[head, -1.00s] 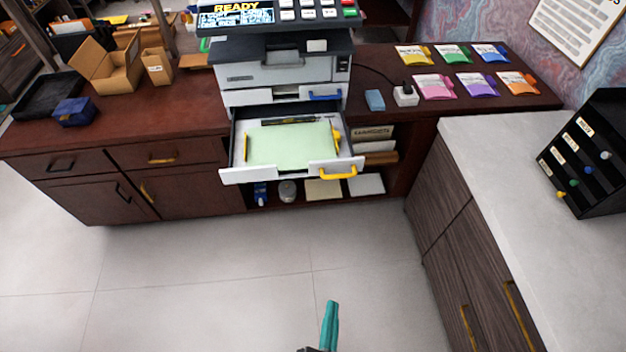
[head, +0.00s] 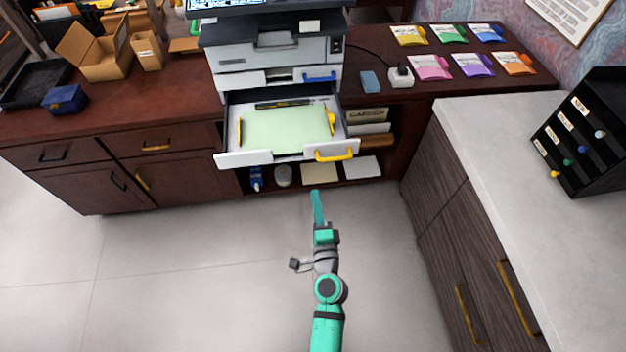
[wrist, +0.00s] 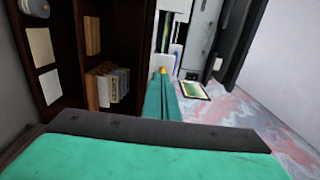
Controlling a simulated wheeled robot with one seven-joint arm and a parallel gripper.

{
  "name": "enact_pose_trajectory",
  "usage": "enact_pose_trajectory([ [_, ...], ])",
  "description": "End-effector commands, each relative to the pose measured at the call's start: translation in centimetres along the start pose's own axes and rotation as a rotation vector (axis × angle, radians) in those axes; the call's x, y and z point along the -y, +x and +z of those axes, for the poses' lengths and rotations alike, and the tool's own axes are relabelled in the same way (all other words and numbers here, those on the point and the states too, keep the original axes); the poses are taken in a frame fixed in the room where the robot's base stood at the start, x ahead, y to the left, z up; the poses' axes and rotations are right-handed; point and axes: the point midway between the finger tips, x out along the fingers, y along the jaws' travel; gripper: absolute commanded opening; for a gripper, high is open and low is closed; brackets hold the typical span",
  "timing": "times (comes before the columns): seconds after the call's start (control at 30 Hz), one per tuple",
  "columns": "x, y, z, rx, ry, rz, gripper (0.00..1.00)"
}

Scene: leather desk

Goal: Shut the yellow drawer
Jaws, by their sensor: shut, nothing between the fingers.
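The yellow drawer is the white paper tray (head: 245,158) with a yellow handle (head: 335,155), under the printer (head: 268,58). It is pulled well out and holds pale green paper (head: 285,135). My gripper (head: 316,194) is shut and empty. In the head view its tip is just below and a little left of the yellow handle, with a visible gap in the picture. In the wrist view the shut teal fingers (wrist: 163,98) point at a small yellow spot, and most of the drawer is hidden or too small to tell.
A shut drawer with a blue handle (head: 320,76) is directly above. Open shelves (head: 370,135) with books and papers lie below and right. A grey-topped cabinet (head: 500,160) stands at the right. The floor (head: 200,260) in front is clear.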

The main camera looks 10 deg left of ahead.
Motion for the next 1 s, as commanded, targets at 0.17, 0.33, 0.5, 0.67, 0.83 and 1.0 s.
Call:
enact_pose_trajectory([
  [0.17,0.1,2.4,-0.1,-0.001,-0.003,-0.001,0.0],
  [0.33,0.1,5.3,-0.1,-0.001,-0.003,-0.001,0.0],
  [0.5,0.0,8.3,-0.1,-0.001,-0.004,0.0,0.0],
  [0.67,0.0,10.8,0.0,-0.001,-0.004,0.0,0.0],
  [0.83,-0.1,12.6,0.0,0.0,-0.004,0.002,0.0],
  [1.0,-0.1,13.3,0.0,0.0,-0.004,0.002,0.0],
])
